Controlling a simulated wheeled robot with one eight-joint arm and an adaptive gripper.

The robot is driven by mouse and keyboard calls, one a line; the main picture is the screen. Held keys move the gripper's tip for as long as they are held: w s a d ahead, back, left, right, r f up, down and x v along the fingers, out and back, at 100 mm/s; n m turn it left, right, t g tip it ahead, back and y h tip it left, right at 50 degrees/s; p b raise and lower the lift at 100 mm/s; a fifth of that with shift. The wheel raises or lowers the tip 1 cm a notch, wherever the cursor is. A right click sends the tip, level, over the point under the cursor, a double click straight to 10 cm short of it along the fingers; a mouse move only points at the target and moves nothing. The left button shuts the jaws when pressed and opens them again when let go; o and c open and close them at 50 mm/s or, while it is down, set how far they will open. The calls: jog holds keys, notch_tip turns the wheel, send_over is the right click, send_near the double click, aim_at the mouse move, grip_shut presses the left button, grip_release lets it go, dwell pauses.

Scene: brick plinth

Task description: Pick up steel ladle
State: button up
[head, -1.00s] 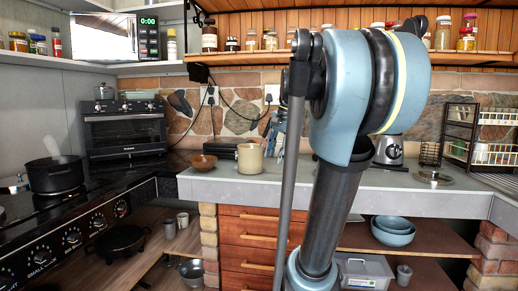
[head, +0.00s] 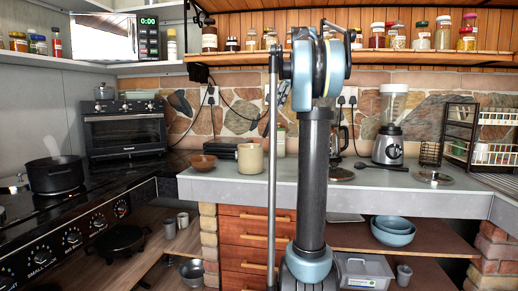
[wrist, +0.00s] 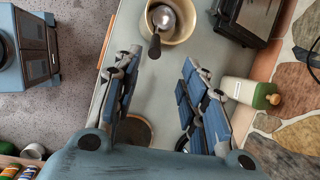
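A steel ladle (wrist: 163,16) with a dark handle shows at the top of the wrist view. Its round bowl end is in a beige pot (wrist: 184,30), and the handle reaches over the rim towards my gripper. The beige pot also stands on the counter in the head view (head: 250,160), where I cannot make out the ladle. My gripper (wrist: 155,82) is open and empty, its fingers wide apart over the counter, below the pot in the wrist view. In the head view my arm hides the gripper.
A bottle with a green cap (wrist: 252,93) is close to the right finger. A brown bowl (head: 202,162) stands left of the pot. A dark spoon-like utensil (head: 381,166) and a blender (head: 388,145) are on the right counter. A shelf with jars (head: 443,35) runs above.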

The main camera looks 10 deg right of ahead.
send_near(264, 137)
jog(key=shift+w+a+f, duration=0.2)
jog(key=shift+w+f, duration=0.3)
jog(key=shift+w, duration=0.05)
jog(key=shift+w+a+f, duration=0.2)
jog(key=shift+w+f, duration=0.3)
jog(key=shift+s+x, duration=0.1)
jog(key=shift+x, duration=1.25)
jog(key=shift+s+x, duration=0.15)
jog(key=shift+x, duration=1.25)
jog(key=shift+d+f, duration=0.1)
grip_shut()
